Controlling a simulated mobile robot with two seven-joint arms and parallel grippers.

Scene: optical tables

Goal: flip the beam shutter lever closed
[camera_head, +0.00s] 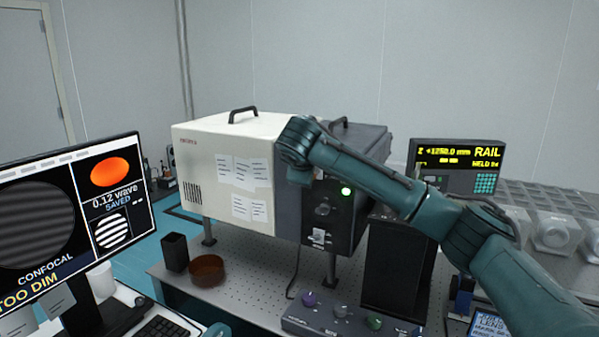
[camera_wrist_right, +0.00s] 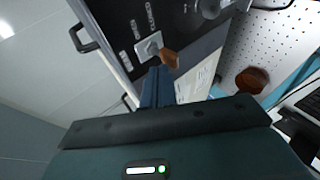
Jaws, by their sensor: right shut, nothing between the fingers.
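The shutter lever has an orange-brown handle (camera_wrist_right: 170,59) on a silver pivot plate (camera_wrist_right: 148,46), set in a dark panel (camera_wrist_right: 188,25) with white lettering, one label reading CLOSED. In the right wrist view the handle points down and right from the pivot. My right gripper (camera_wrist_right: 157,72) is shut and empty, its fingertips close beside the handle; I cannot tell whether they touch. In the head view my right arm reaches across the front of the white and dark instrument box (camera_head: 220,150), and the lever and fingertips are hidden. My left gripper is not in view.
A dark cup (camera_head: 175,252) and a brown dish (camera_head: 207,268) stand on the perforated table (camera_head: 240,295). A knob box (camera_head: 345,318) is at the front. A monitor (camera_head: 70,215) is at left, and a RAIL display (camera_head: 456,165) stands behind my arm.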

